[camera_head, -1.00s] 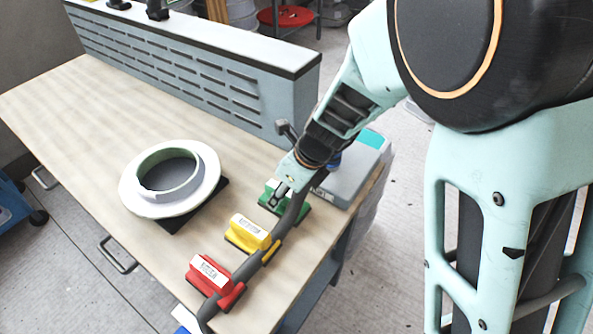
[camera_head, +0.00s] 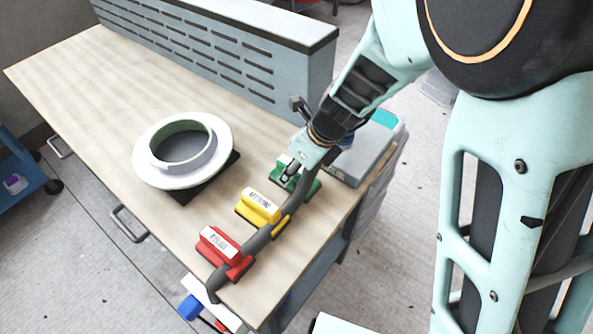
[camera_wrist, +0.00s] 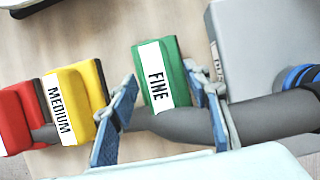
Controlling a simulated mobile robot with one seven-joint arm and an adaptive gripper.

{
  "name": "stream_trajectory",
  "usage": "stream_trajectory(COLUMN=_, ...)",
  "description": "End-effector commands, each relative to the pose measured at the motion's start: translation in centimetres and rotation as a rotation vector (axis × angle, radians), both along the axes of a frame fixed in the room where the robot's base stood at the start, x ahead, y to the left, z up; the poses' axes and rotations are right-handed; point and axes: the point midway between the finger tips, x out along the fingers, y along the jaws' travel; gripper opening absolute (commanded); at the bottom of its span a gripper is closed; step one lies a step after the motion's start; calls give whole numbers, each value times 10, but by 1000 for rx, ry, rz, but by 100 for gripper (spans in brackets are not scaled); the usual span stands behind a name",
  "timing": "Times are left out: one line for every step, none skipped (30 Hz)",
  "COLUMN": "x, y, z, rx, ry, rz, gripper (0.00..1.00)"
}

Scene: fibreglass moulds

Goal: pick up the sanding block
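Three sanding blocks stand in a row on the wooden bench. The green block (camera_head: 283,168) at the right end reads FINE in the wrist view (camera_wrist: 157,88). The yellow block (camera_head: 260,207), labelled MEDIUM in the wrist view (camera_wrist: 72,95), is in the middle. The red block (camera_head: 218,245) is at the near left end; it is cut off in the wrist view (camera_wrist: 17,115). My gripper (camera_wrist: 161,80) is open, with one finger on each side of the green block. In the head view my gripper (camera_head: 290,171) hides part of that block. I cannot tell whether the fingers touch it.
A thick grey hose (camera_head: 258,241) runs along the blocks and crosses in front of the green one. A grey device (camera_head: 358,158) stands close to the right of it. A white ring mould (camera_head: 215,157) lies behind on a dark plate. The bench (camera_head: 90,120) is clear at left.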

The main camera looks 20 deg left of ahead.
Motion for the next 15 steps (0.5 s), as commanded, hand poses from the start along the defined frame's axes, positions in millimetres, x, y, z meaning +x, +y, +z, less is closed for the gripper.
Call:
stream_trajectory(x=0, y=0, z=0, rx=0, ry=0, rz=0, gripper=26)
stream_trajectory(x=0, y=0, z=0, rx=0, ry=0, rz=0, gripper=23)
stream_trajectory(x=0, y=0, z=0, rx=0, ry=0, rz=0, gripper=18)
stream_trajectory(x=0, y=0, z=0, rx=0, ry=0, rz=0, gripper=15)
stream_trajectory(x=0, y=0, z=0, rx=0, ry=0, rz=0, gripper=15)
stream_trajectory(x=0, y=0, z=0, rx=0, ry=0, rz=0, gripper=15)
stream_trajectory(x=0, y=0, z=0, rx=0, ry=0, rz=0, gripper=15)
stream_trajectory(x=0, y=0, z=0, rx=0, ry=0, rz=1, gripper=15)
stream_trajectory(x=0, y=0, z=0, rx=0, ry=0, rz=1, gripper=15)
stream_trajectory(x=0, y=0, z=0, rx=0, ry=0, rz=1, gripper=15)
stream_trajectory(x=0, y=0, z=1, rx=1, ry=-1, rz=1, gripper=15)
stream_trajectory(x=0, y=0, z=1, rx=1, ry=-2, rz=1, gripper=14)
stream_trajectory(x=0, y=0, z=2, rx=1, ry=-2, rz=1, gripper=14)
stream_trajectory(x=0, y=0, z=2, rx=0, ry=-2, rz=1, gripper=14)
stream_trajectory(x=0, y=1, z=4, rx=0, ry=-2, rz=1, gripper=0)
